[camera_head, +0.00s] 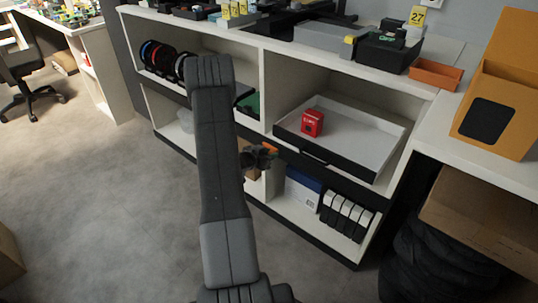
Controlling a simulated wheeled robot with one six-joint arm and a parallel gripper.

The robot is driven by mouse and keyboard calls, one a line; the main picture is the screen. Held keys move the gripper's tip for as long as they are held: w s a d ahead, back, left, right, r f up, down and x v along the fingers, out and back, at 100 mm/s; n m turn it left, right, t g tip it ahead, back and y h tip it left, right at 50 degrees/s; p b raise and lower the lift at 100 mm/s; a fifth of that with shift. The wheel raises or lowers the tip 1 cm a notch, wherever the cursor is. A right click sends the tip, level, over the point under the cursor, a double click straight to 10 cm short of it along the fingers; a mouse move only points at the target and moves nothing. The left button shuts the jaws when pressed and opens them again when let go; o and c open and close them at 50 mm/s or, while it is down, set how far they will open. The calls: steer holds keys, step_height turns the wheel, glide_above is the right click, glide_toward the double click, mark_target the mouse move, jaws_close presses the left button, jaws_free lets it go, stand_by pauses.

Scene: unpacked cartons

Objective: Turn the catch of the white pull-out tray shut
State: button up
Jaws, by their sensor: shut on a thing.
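The white pull-out tray (375,133) is in the upper right shelf bay, with a dark front edge and a dark handle. A small red box (312,123) stands inside it. My gripper (264,155) is just below and left of the tray's near left corner, by the shelf divider. It is shut on a small orange piece (271,148), which looks like the catch. The jaws are small and dark here, and the piece is mostly hidden, so its turn angle cannot be told.
The lower bay holds a blue-and-white box (303,188) and several white-and-black binders (345,214). An orange bin (436,74) sits on the counter.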

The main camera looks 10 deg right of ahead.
steer(key=shift+f+b, duration=0.15)
steer(key=shift+b, duration=0.4)
steer(key=m+t+b, duration=0.2)
steer(key=m+b, duration=0.1)
steer(key=m, duration=0.1)
steer(key=m+t+y+b, duration=0.1)
steer(key=m+t+b, duration=0.2)
steer(key=m, duration=0.2)
steer(key=m+t+y+b, duration=0.1)
steer(key=m+t+b, duration=0.1)
steer(key=m+b, duration=0.2)
steer(key=shift+s+d+f, duration=0.25)
steer(key=shift+s+f, duration=0.1)
steer(key=shift+s, duration=0.05)
steer(key=shift+m, duration=0.3)
steer(key=o, duration=1)
steer(key=p+v, duration=0.2)
steer(key=v, duration=1.1)
steer(key=shift+s+a+f, duration=0.15)
steer(key=shift+s+a, duration=0.05)
steer(key=shift+s, duration=0.15)
